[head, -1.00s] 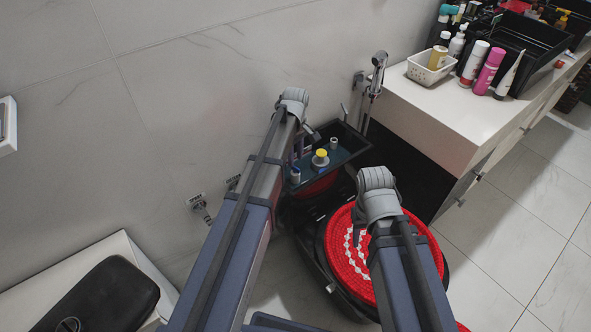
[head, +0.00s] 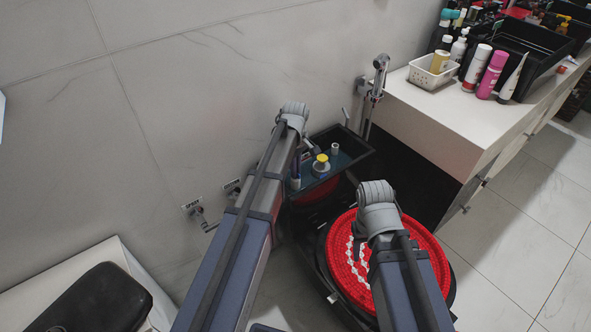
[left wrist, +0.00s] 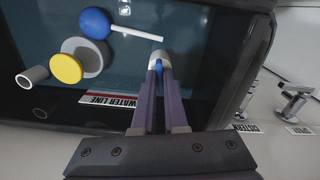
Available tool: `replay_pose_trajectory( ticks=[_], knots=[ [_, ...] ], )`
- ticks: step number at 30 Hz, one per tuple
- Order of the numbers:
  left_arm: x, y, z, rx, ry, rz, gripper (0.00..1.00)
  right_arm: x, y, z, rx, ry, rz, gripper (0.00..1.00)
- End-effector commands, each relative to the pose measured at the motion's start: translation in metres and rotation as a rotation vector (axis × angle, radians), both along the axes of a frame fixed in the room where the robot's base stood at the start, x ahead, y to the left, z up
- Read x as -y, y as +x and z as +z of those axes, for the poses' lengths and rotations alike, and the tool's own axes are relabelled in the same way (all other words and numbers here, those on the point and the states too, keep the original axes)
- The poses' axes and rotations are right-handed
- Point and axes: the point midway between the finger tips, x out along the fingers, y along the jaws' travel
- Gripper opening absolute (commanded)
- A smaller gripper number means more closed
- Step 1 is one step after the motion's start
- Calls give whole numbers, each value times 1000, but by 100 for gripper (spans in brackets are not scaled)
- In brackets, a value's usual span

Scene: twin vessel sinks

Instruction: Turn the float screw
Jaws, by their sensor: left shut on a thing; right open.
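The open cistern tank (head: 357,153) stands against the wall, with dark water inside. In the left wrist view, my left gripper (left wrist: 159,68) reaches into the tank (left wrist: 235,75), its purple fingers shut on the small blue float screw (left wrist: 158,66). A white cylinder (left wrist: 160,54) is at the fingertips. A blue ball (left wrist: 95,22) with a white rod (left wrist: 137,33), a yellow cap (left wrist: 66,68) on a grey disc, and a grey tube (left wrist: 32,77) are beside it. In the head view, the left gripper (head: 299,163) is partly hidden by its arm. My right gripper (head: 360,250) is open over the red lid, largely hidden by its wrist.
The round red patterned lid (head: 425,262) lies below my right arm. A white counter (head: 440,112) with bottles and a basket (head: 432,74) is at the right. Wall valves (head: 197,212) and a hand sprayer (head: 379,75) are near the tank. Open floor lies at right.

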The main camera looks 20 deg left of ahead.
Motion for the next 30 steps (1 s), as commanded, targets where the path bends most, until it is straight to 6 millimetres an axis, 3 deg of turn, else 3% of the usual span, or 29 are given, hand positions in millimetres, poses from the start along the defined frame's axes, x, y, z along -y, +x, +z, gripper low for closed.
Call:
replay_pose_trajectory(
  ticks=[14, 21, 30],
  knots=[
    [0, 0, 0, 0, 0, -5, 0, 0, 0, 0, 0, 0, 0, 50],
    [0, 0, 0, 0, 0, -140, 0, 0, 0, 0, 0, 0, 0, 50],
    [0, 0, 0, 0, 0, -158, 0, 0, 0, 0, 0, 0, 0, 50]
  ],
)
